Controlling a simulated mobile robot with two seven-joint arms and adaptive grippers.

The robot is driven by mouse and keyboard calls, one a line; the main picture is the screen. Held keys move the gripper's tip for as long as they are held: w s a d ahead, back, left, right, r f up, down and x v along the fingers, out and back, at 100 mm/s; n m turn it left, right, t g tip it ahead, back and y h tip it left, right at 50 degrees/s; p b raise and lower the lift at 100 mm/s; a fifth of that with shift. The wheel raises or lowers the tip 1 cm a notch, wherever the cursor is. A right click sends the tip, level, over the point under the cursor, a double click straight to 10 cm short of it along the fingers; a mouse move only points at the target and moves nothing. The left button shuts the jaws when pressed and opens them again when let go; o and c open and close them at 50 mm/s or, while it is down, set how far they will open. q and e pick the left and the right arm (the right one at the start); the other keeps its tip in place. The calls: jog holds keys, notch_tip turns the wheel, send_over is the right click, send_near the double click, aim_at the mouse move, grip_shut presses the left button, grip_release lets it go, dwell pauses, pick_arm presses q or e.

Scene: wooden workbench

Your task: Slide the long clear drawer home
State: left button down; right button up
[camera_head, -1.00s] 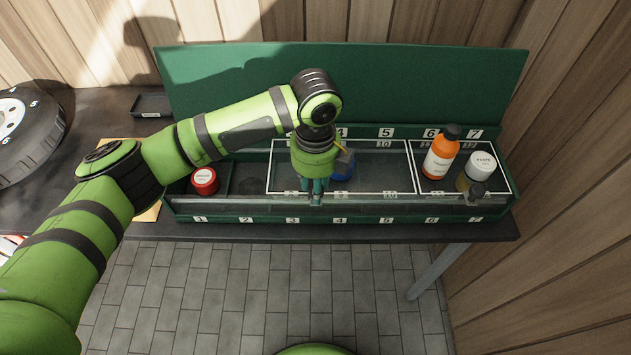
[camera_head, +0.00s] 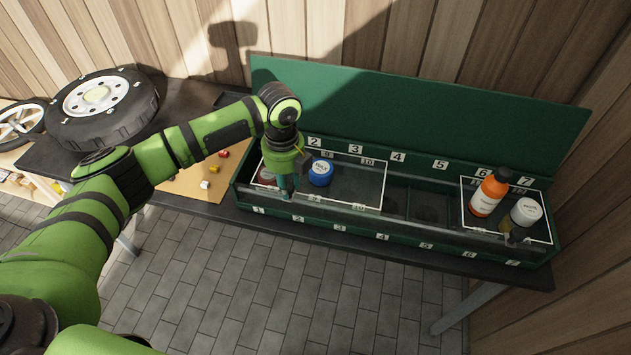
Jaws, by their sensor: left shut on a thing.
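The long clear drawer (camera_head: 345,181), a see-through tray with white edges, lies across the left part of the green box (camera_head: 400,240), around the front numbers 1 to 3. A red-lidded jar (camera_head: 267,176) shows at the box's left end, partly hidden behind the gripper. My right gripper is not in view.
A shorter clear tray (camera_head: 548,226) at the right end holds an orange bottle (camera_head: 489,193) and a white-lidded jar (camera_head: 525,211). The compartments between the trays are uncovered. The raised green lid (camera_head: 430,120) stands behind. A tyre (camera_head: 103,108) lies at the left.

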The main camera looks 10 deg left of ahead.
pick_arm(q)
jog(key=shift+w+a+r+p, duration=0.15)
jog(key=shift+a+p, duration=0.05)
jog(key=shift+a, duration=0.9)
jog(key=shift+w+a+r+p, duration=0.1)
jog(key=shift+a+p, duration=0.1)
jog(key=shift+a, duration=0.85)
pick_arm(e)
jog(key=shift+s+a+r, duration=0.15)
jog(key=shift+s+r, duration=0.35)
pick_arm(q)
jog(key=c, duration=1.1)
grip_release()
jog(key=shift+o, duration=0.7)
jog(key=shift+a, duration=0.1)
jog(key=shift+f, duration=0.2)
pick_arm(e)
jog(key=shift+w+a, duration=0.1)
